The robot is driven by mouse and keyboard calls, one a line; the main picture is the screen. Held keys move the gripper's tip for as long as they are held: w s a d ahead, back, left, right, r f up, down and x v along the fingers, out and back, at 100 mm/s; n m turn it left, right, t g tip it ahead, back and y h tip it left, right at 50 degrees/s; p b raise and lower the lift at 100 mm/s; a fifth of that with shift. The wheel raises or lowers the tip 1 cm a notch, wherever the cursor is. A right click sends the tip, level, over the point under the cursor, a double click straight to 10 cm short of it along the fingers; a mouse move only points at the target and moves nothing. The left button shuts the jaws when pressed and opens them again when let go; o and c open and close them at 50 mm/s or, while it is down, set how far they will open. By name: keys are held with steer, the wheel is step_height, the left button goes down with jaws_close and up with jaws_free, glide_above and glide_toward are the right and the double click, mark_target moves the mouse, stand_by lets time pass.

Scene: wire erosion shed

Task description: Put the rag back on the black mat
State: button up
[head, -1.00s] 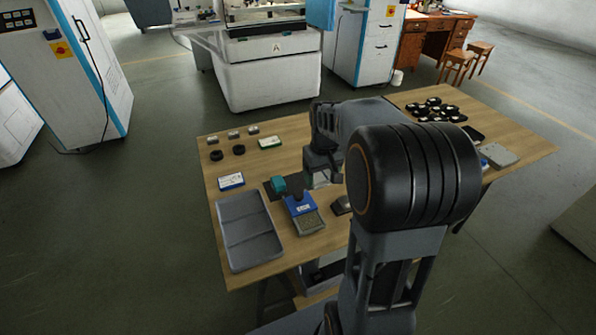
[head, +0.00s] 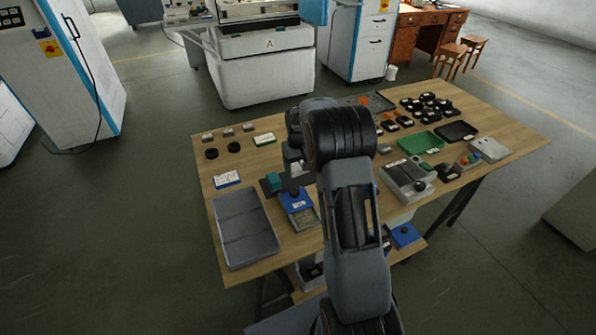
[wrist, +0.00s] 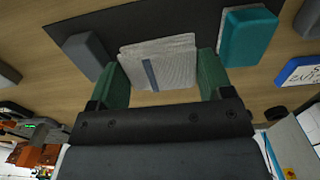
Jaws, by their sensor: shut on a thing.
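The rag (wrist: 160,62) is a folded pale grey cloth with a blue stripe, in the wrist view between the green fingers of my gripper (wrist: 160,80). The gripper is shut on it. The black mat (wrist: 130,22) lies beyond the rag, which overlaps its near edge in the picture; I cannot tell whether they touch. A teal block (wrist: 248,38) is on the mat to the right and a grey block (wrist: 86,54) is at its left.
A blue-and-grey box (head: 298,203) and a grey divided tray (head: 246,228) stand near the table's front left edge. A blue-edged white card (head: 227,179) lies left of the teal block. Boxes and trays, including a green tray (head: 420,142), occupy the right side.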

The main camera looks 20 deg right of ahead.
mark_target(298, 165)
steer(key=shift+w+f, duration=0.1)
steer(key=shift+f, duration=1.55)
steer(key=shift+f, duration=0.2)
steer(key=o, duration=0.9)
steer(key=shift+r, duration=0.1)
